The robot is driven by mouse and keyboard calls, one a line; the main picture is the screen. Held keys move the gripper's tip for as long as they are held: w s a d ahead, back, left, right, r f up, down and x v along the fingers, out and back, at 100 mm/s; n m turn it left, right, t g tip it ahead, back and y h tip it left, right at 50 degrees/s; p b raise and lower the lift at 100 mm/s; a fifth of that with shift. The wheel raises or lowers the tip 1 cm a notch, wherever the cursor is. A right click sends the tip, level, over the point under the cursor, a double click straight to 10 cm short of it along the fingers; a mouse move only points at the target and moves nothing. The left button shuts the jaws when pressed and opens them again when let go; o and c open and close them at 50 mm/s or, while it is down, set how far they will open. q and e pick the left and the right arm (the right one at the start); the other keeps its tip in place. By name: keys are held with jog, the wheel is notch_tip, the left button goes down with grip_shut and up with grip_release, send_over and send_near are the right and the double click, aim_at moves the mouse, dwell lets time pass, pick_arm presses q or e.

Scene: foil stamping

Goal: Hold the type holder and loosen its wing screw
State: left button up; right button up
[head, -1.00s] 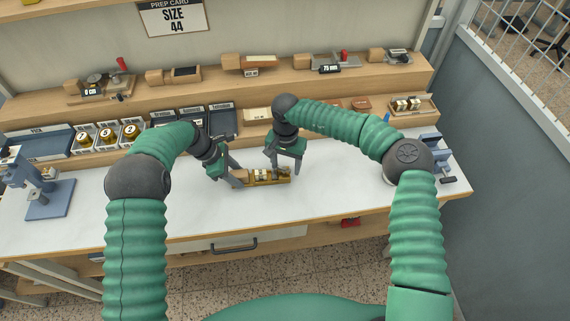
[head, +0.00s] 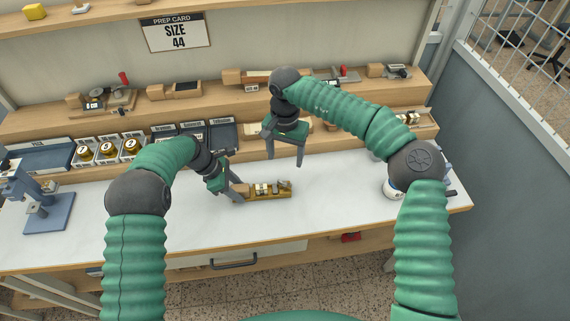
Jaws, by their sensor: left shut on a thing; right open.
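The type holder (head: 281,193) is a small brass-coloured holder with pale type blocks in it and a wooden handle at its left end. It lies on the white bench top. My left gripper (head: 238,193) is shut on its handle end. A small grey part, perhaps the wing screw (head: 284,184), shows at the holder's right end; how far it is turned is too small to tell. My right gripper (head: 285,160) is open and empty, raised above and behind the right part of the holder, apart from it.
A blue press (head: 45,205) stands at the bench's left. Foil jars (head: 108,152) and dark trays stand along the back, below wooden shelves with tools. A white round container (head: 392,188) is beside my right arm. The bench front and right of the holder are clear.

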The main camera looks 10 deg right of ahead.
pick_arm(q)
jog(key=o, duration=1.5)
jog(key=shift+c, duration=0.2)
